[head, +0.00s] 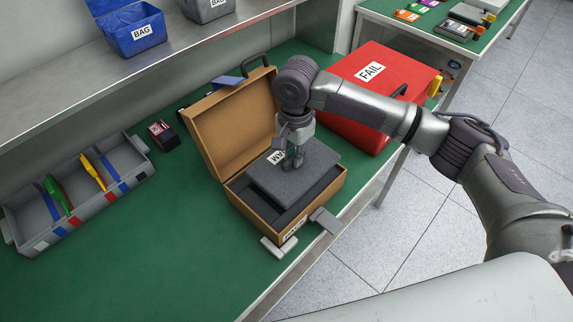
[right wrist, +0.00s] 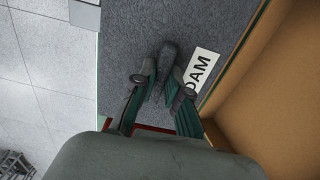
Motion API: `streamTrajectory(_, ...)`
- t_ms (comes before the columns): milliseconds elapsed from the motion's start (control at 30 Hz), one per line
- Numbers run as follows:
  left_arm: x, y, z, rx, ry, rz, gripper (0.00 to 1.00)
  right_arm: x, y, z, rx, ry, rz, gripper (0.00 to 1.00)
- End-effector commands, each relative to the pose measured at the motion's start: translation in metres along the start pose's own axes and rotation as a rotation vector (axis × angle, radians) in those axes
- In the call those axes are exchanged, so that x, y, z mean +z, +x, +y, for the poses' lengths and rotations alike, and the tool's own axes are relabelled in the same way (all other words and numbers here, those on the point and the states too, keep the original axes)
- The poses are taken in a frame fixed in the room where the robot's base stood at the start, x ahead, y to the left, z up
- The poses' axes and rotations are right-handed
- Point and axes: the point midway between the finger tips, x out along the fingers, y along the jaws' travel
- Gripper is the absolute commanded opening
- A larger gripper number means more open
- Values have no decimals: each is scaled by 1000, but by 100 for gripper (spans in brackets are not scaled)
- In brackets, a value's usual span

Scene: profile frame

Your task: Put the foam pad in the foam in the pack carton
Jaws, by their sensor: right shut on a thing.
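The dark grey foam pad (head: 318,168) with a white label is over the open brown pack carton (head: 250,207). Its outline sits off from the carton's opening, and a strip of dark lining (head: 263,210) shows along the near left side. I cannot tell whether the pad touches the lining. My right gripper (head: 293,163) points down and is shut on the pad's middle. In the right wrist view the fingers (right wrist: 165,82) close by a small grey grip on the pad (right wrist: 125,40), beside the label. The carton's wall (right wrist: 238,55) runs to the right. My left gripper is out of view.
The carton's lid (head: 232,122) stands open at the back left. A red FAIL case (head: 355,95) stands close on the right.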

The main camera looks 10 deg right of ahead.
Motion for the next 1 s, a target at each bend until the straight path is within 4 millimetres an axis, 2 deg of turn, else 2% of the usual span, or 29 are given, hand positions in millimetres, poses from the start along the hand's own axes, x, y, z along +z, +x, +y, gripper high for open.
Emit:
streamTrajectory(100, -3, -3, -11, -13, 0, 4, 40, 8, 7, -11, 0, 0, 1, 0)
streamTrajectory(200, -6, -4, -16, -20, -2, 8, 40, 11, 12, -14, 1, 0, 1, 0)
streamTrajectory(500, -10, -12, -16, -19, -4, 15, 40, 11, 49, -14, 1, 0, 2, 0)
streamTrajectory(867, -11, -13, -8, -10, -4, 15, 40, 11, 53, -14, 0, -1, 1, 0)
streamTrajectory(900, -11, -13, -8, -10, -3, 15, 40, 11, 54, -14, 0, -1, 1, 15)
streamTrajectory(1000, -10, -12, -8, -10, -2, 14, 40, 11, 54, -14, 0, -1, 2, 32)
